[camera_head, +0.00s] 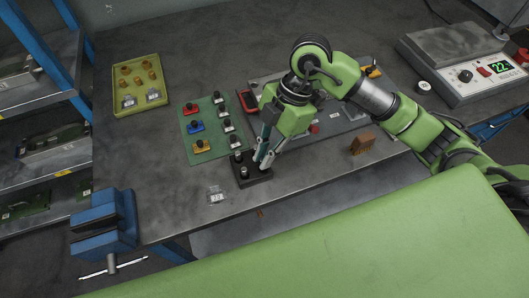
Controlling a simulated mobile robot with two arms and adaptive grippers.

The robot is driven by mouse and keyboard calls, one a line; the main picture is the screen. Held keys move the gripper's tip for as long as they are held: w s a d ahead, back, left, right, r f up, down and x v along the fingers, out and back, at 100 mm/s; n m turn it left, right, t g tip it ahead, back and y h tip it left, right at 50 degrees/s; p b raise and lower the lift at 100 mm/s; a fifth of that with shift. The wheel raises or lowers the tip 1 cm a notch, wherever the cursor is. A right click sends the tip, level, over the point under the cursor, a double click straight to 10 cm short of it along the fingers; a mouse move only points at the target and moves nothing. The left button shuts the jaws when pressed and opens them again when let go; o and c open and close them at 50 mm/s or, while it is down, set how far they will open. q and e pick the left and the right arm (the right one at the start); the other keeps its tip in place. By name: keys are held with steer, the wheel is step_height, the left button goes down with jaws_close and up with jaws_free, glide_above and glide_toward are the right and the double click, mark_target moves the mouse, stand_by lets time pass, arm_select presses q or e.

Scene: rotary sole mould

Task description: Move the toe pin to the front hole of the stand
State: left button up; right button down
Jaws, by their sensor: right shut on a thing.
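The stand is a small dark block (257,178) near the front edge of the grey table. Short dark pins with light tops stand on its left part, one farther back (238,156) and one nearer the front (243,172). My right gripper (264,161) comes down from above, tilted, with its fingertips at the right part of the stand. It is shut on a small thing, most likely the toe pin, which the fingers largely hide. I cannot tell whether that pin is in a hole or just above it. My left gripper is not in view.
A green board (212,127) with coloured and black-knobbed parts lies behind the stand, left. A yellow tray (140,84) stands farther back. A clear small part (216,195), a brown block (362,144) and a blue vise (103,222) are near the front edge.

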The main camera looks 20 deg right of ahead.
steer(key=shift+f+b, duration=0.55)
steer(key=shift+f, duration=0.35)
stand_by(0.6)
steer(key=c, duration=1.6)
jaws_free()
steer(key=shift+o, duration=0.2)
steer(key=shift+r+p, duration=3.3)
steer(key=shift+r, duration=0.25)
steer(key=shift+f, duration=0.1)
